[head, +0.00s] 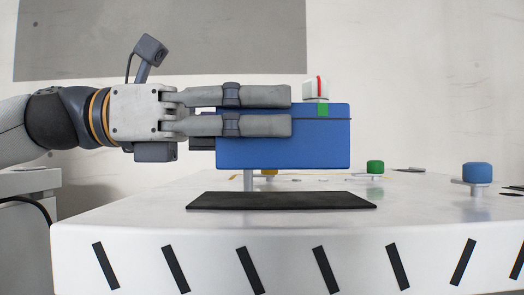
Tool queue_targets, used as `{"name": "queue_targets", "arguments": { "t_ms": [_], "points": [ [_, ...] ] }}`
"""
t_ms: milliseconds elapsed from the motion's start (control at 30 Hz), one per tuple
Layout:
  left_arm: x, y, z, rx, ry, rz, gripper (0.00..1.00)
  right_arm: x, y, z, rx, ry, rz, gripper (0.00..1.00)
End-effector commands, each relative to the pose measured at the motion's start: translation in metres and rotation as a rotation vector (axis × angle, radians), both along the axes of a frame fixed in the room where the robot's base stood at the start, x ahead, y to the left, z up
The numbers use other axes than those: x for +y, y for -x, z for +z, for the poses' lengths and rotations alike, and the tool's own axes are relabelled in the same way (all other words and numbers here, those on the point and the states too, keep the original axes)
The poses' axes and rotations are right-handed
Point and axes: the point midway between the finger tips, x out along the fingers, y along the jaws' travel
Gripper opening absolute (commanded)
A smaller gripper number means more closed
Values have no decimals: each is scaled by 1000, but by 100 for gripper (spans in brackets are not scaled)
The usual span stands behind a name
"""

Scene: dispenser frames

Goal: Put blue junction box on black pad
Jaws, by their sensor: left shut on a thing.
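The blue junction box (325,148) is a blue block with a white top part bearing a red stripe and a small green patch near its top edge. My left gripper (290,110) comes in from the left and is shut on the box, with its fingers across the box's upper left part. The box is level and appears held above the table, behind or over the black pad. The black pad (280,201) lies flat near the table's front edge, with nothing seen resting on it. My right gripper is not in view.
The white table (420,225) has black slanted marks on its front face. A blue knob (477,173) on a post stands at the right, and a green knob (375,167) stands farther back.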

Motion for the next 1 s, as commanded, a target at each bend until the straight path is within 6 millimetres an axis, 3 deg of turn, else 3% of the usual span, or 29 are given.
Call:
{"name": "queue_targets", "arguments": {
  "t_ms": [33, 100, 467, 500, 533, 867, 1000],
  "points": [
    [-1, -3, -17, 12, 0, -2, 5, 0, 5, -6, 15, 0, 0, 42],
    [-1, -2, -27, 10, 0, -2, 5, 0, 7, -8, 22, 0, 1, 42],
    [-2, 0, -30, 3, 0, 0, 5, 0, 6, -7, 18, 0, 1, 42],
    [-2, 0, -31, 4, -1, -1, 50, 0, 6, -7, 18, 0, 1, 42],
    [-2, 0, -31, 4, -1, -1, 54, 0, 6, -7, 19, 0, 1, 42],
    [-1, -1, -28, 3, 0, 0, 54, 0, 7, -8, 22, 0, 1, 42],
    [27, -2, -27, 3, 1, 5, 54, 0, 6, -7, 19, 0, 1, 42]
  ]
}}
